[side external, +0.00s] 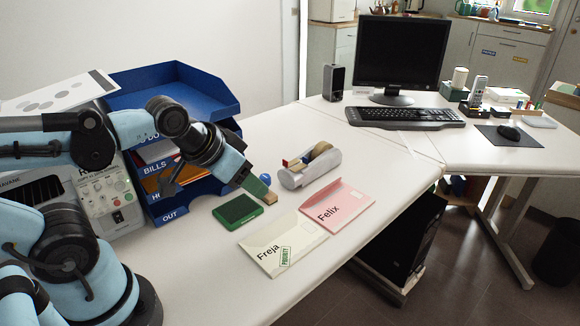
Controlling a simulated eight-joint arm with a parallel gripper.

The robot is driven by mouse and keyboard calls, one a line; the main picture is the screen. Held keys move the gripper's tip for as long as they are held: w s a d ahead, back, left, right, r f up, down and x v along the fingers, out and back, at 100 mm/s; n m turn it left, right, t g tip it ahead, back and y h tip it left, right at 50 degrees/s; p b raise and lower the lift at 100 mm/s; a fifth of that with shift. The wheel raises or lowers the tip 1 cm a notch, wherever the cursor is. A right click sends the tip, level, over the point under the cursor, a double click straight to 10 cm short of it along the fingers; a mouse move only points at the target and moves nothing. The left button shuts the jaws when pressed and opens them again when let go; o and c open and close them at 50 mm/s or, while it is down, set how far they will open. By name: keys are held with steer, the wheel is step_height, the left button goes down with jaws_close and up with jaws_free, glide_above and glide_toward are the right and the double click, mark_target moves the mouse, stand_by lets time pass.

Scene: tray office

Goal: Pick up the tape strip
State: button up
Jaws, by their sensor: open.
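A grey-white tape dispenser (312,170) with a brown tape roll (320,150) stands on the white desk, right of my gripper. Small red and dark parts show at its left end; I cannot make out a separate tape strip there. My gripper (257,187) is low over the desk, left of the dispenser and apart from it in the picture. Its jaws are open, though the finger gap is hard to see from this side. A blue knob (265,178) and a small wooden block (270,200) show right beside the fingertips, partly hidden by them.
A green pad (238,210) lies below my gripper. A cream envelope marked Freja (300,248) and a pink one marked Felix (350,205) lie in front of the dispenser. Blue letter trays (180,85) stand close behind my arm. The desk right of the dispenser is clear.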

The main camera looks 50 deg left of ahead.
steer(key=w+a+r+g, duration=0.1)
steer(key=w+a+r, duration=0.3)
steer(key=w, duration=0.3)
steer(key=g, duration=0.2)
glide_above(285, 164)
steer(key=s, duration=0.2)
step_height(285, 164, down, 7)
steer(key=shift+s+x, duration=0.2)
steer(key=shift+x, duration=1.05)
steer(key=shift+s+x, duration=0.15)
steer(key=shift+x, duration=1.15)
steer(key=shift+f, duration=0.1)
steer(key=c, duration=0.9)
